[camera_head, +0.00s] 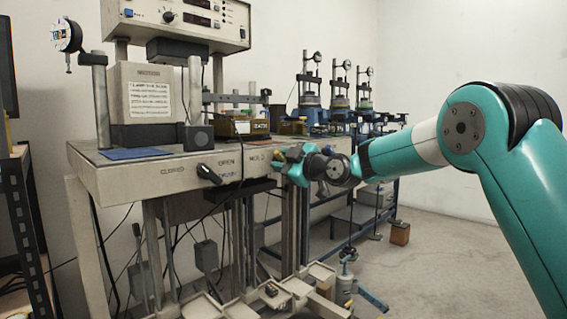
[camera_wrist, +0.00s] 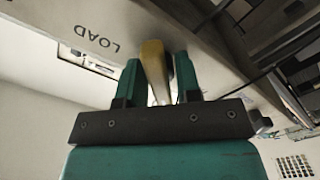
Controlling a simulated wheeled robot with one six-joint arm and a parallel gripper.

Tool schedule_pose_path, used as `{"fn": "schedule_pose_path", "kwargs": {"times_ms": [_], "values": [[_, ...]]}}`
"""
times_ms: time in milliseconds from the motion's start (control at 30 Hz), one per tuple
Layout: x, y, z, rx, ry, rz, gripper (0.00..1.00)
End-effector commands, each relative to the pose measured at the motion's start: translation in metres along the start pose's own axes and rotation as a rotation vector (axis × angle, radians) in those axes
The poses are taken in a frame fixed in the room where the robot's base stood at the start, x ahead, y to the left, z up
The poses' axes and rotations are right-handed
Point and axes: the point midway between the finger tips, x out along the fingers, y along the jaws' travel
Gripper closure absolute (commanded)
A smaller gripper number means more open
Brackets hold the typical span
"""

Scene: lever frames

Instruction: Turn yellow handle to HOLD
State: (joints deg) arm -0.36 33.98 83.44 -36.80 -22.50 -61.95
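The yellow handle (camera_wrist: 153,62) shows in the wrist view, standing between the two teal fingers of my gripper (camera_wrist: 158,78). A narrow gap shows between the handle and the right finger; the left finger lies close to it. The fingers are apart, around the handle, and I see no firm clamp. A LOAD label (camera_wrist: 97,39) shows upside down on the pale panel to the left of the handle. The HOLD mark for this handle cannot be made out for sure.
A black handle (camera_head: 208,174) sits on the bench front (camera_head: 140,178) left of my gripper, near the OPEN label. Metal posts and cables stand below the bench. Several dial-gauge stands line the back. Floor at the right is mostly clear.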

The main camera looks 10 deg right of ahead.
Motion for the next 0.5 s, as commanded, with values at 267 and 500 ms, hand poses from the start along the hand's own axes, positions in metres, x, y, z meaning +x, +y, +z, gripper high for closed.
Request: {"fn": "schedule_pose_path", "kwargs": {"times_ms": [267, 500], "values": [[0.000, 0.000, 0.000, 0.001, 0.001, 0.000, 0.57], [-0.019, 0.001, 0.000, 0.001, -0.001, 0.001, 0.57]]}}
